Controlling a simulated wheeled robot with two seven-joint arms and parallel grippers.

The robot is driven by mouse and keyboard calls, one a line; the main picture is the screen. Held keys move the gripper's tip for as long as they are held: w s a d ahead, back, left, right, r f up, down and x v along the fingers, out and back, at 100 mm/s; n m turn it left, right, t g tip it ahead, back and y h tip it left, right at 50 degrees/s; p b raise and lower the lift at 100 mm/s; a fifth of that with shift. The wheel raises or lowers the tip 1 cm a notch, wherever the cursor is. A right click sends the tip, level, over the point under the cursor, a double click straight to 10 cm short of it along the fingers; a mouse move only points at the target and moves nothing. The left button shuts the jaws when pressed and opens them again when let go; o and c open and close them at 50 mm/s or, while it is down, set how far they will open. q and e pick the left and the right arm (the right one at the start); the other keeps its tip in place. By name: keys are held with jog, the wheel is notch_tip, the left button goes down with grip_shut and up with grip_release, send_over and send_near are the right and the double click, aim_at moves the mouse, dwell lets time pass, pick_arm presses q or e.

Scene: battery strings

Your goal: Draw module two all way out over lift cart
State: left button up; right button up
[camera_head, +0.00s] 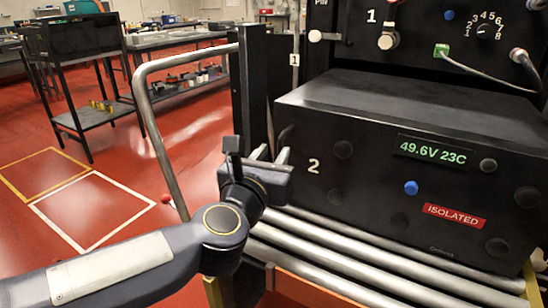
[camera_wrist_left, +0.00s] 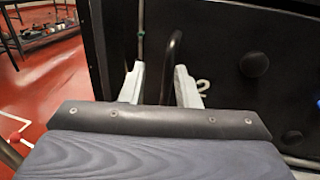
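Module two (camera_head: 400,110) is a black box marked 2, with a green 49.6V 23C display (camera_head: 432,152) and a red ISOLATED label (camera_head: 454,216). Its front part stands out of the rack, above the metal rollers of the lift cart (camera_head: 330,262). My left gripper (camera_head: 270,155) is at the module's left front edge. In the left wrist view its two pale fingers (camera_wrist_left: 160,82) are apart, with the dark handle (camera_wrist_left: 173,62) between them and gaps showing beside it. The module's rear is hidden. My right gripper is not in view.
Module one's panel with a dial (camera_head: 486,32), a green connector (camera_head: 441,50) and cables is above. The cart's bent metal rail (camera_head: 150,115) rises at left. A black shelf table (camera_head: 85,118) stands farther back. Red floor with taped outlines (camera_head: 95,212) is clear at left.

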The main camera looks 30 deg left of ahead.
pick_arm(q)
jog(key=shift+d, duration=0.15)
jog(key=s+d+p, duration=0.1)
jog(key=s+p, duration=0.2)
jog(key=s, duration=0.4)
jog(key=shift+s, duration=0.35)
jog(key=shift+d+f, duration=0.1)
